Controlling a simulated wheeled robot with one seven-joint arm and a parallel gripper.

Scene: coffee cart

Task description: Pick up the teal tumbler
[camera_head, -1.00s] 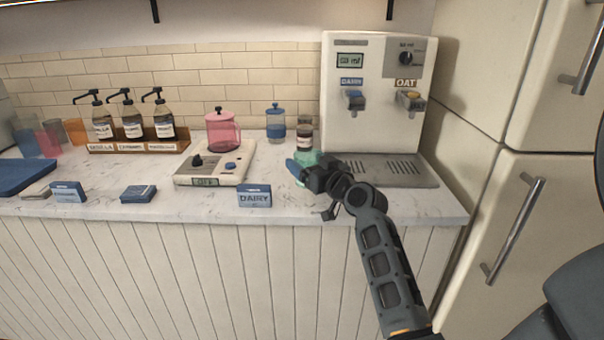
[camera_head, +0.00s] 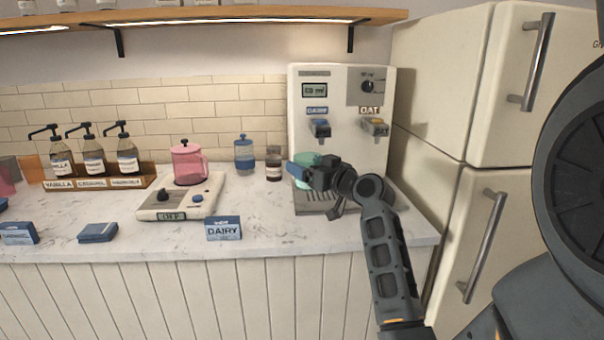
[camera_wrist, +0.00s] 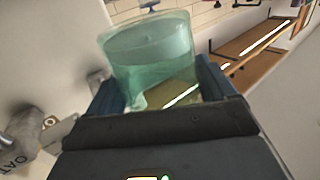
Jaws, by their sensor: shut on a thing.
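The teal tumbler (camera_head: 305,161) is a translucent green cup. In the head view it shows in front of the milk dispenser, partly hidden by my gripper (camera_head: 303,173). In the wrist view the tumbler (camera_wrist: 152,62) sits between the blue fingers of my gripper (camera_wrist: 155,95), which are shut on it. It looks empty. It appears raised above the counter (camera_head: 270,225), in front of the dispenser's lower face, but its base is partly hidden.
The milk dispenser (camera_head: 343,100) with DAIRY and OAT taps stands close behind. The fridge (camera_head: 480,85) is at right.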

